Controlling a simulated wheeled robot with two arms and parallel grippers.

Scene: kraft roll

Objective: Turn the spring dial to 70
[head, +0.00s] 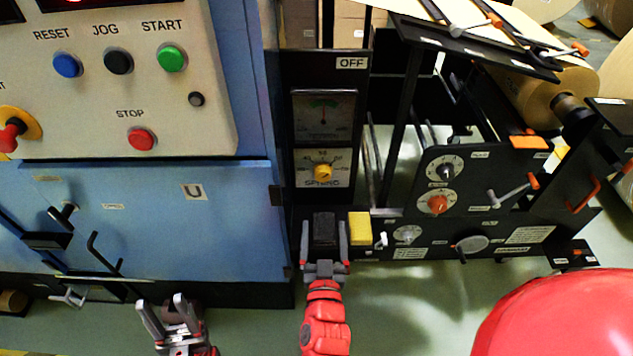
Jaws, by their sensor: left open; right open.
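The spring dial (322,172) is a yellow knob on a pale scale plate marked SPRING, on the narrow black panel in the middle of the head view. Its exact setting is too small to read. A gauge (324,117) with a needle sits just above it. My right gripper (323,226) is open, below the dial and apart from it, its fingers pointing up in the picture. A black block (324,222) shows between its fingers; I cannot tell whether they touch it. My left gripper (163,304) is open at the bottom left, far from the dial.
A yellow block (360,228) is right of the black block. A blue cabinet (130,215) with a button panel (110,100) fills the left. On the right, a black machine frame carries a white-ringed dial (446,170), an orange-knobbed dial (438,204) and projecting handles.

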